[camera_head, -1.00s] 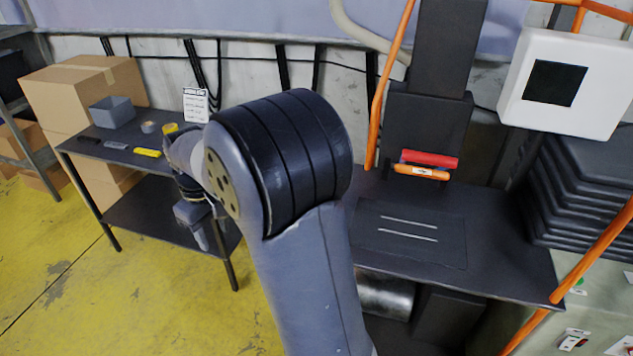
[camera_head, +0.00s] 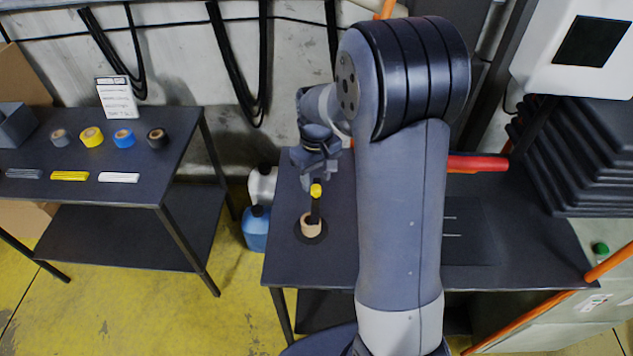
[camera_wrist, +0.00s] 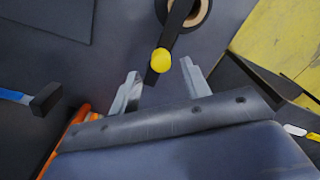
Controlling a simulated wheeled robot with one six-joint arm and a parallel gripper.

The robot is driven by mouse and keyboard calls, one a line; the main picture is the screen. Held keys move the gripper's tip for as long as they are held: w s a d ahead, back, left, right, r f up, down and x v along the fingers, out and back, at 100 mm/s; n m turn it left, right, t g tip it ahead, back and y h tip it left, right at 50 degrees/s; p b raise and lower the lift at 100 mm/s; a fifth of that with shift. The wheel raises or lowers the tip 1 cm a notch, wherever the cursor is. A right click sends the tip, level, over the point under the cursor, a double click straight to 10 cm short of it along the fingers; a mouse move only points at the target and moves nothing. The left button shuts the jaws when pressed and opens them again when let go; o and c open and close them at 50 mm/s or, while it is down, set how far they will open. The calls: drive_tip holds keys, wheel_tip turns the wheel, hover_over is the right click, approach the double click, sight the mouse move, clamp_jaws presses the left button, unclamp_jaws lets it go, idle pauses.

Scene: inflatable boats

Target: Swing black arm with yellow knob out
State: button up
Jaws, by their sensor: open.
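The black arm (camera_head: 316,207) with its yellow knob (camera_head: 316,190) lies over a tan tape roll on the dark workbench. In the wrist view the black arm (camera_wrist: 176,28) crosses the roll's rim, and the yellow knob (camera_wrist: 161,61) sits near its free end. The tan roll (camera_head: 311,226) rests on a round dark base; part of it shows in the wrist view (camera_wrist: 200,14). My gripper (camera_wrist: 160,82) is open, its two fingers on either side of the arm's free end in the picture. Whether they touch it I cannot tell. In the head view my gripper (camera_head: 312,182) is just behind the knob.
A side table (camera_head: 95,215) at left holds several tape rolls and a sign. A blue bottle (camera_head: 256,230) stands between the tables. A red cylinder (camera_head: 478,163) lies at the workbench's back. Orange posts (camera_head: 610,262) and stacked dark trays (camera_head: 580,170) are at right.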

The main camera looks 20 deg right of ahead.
sight(316, 187)
drive_tip(key=shift+f, duration=1.6)
drive_tip(key=shift+c, duration=0.2)
clamp_jaws()
